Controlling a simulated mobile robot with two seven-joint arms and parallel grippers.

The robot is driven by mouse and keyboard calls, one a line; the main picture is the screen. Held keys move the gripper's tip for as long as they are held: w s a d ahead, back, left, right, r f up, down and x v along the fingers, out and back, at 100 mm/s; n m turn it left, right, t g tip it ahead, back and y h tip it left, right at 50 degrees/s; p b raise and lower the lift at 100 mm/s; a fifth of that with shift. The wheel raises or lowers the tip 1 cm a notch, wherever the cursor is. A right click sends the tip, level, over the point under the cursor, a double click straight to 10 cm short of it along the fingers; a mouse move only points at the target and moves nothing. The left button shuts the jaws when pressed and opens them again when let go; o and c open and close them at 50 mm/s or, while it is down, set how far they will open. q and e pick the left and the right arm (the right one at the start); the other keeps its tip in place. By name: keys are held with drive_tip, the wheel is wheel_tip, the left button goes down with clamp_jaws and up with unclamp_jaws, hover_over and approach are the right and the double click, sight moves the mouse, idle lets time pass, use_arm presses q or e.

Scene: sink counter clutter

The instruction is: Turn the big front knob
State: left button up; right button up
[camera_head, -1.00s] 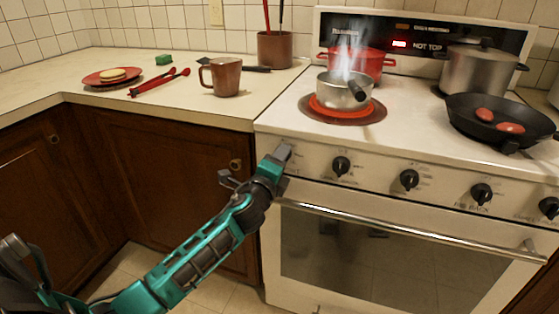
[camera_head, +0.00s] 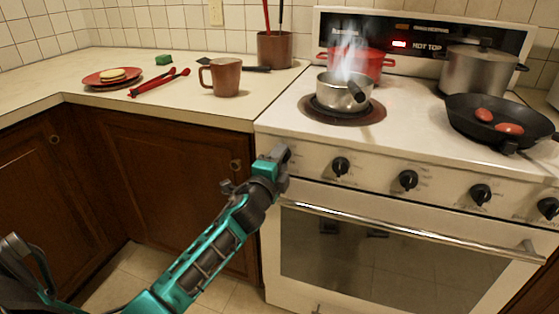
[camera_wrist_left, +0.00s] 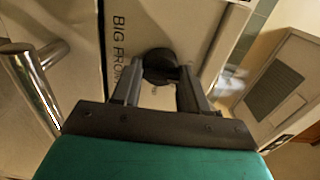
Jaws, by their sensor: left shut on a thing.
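The big front knob (camera_wrist_left: 160,66) is black and round, beside the printed letters "BIG FRON" on the white stove panel. My left gripper (camera_wrist_left: 162,82) has its two fingers on either side of the knob, shut on it. In the head view the left gripper (camera_head: 279,156) is at the left end of the stove's front panel and hides this knob. The front left burner (camera_head: 342,110) is dark, with a steaming steel saucepan (camera_head: 338,92) on it. My right gripper is not in view.
More black knobs (camera_head: 341,166) line the panel to the right. The oven handle (camera_head: 400,229) runs below them. A black skillet (camera_head: 490,128), a red pot (camera_head: 370,66) and a steel pot (camera_head: 478,72) stand on the stove. A brown mug (camera_head: 224,77) is on the counter.

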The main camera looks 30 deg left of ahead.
use_arm(q)
drive_tip(key=o, duration=1)
drive_tip(key=shift+o, duration=0.2)
drive_tip(key=shift+r, duration=0.1)
